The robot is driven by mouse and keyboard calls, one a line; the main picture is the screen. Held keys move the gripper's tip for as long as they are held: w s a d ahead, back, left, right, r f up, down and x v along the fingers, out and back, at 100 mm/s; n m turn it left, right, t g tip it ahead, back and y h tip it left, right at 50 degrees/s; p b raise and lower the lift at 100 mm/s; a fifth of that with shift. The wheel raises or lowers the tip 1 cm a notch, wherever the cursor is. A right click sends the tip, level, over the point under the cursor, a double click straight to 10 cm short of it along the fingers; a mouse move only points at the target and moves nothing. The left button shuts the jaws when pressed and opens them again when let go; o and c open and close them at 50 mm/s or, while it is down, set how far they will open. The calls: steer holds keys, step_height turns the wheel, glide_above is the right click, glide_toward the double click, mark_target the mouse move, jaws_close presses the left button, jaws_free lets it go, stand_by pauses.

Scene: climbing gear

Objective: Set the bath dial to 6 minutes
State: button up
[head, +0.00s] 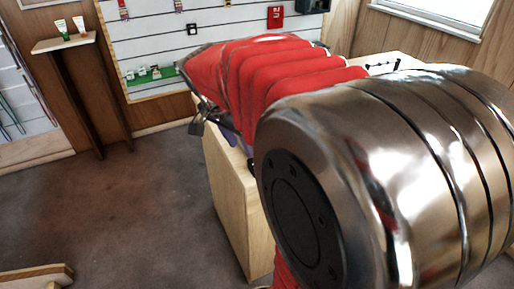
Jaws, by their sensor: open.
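No bath or dial can be made out in the head view. My arm, a large shiny metal joint and red ribbed sleeve, covers much of the middle and right and hides most of the bench top behind it. Dark metal parts below the sleeve's left end, at the bench's left corner, look like my gripper (208,116). It is small and partly covered, and I see nothing held in it. A bit of purple (236,157) shows just beside it at the bench edge; I cannot tell what it is.
A pale wooden bench (236,205) stands under my arm. A slatted wall panel (152,48) with hanging gear is behind. A small shelf (50,45) with two tubes is at the upper left. A low wooden piece (35,274) lies lower left. The grey floor between is clear.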

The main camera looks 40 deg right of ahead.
steer(key=s+a+n+t+y, duration=0.2)
steer(key=s+a+n, duration=0.3)
steer(key=a+n, duration=0.3)
steer(key=s+a+n+t+y, duration=0.2)
steer(key=s+a+n, duration=0.4)
steer(key=a, duration=0.7)
steer(key=shift+n+t, duration=0.4)
steer(key=shift+n, duration=0.6)
steer(key=shift+f, duration=0.1)
steer(key=shift+c, duration=0.2)
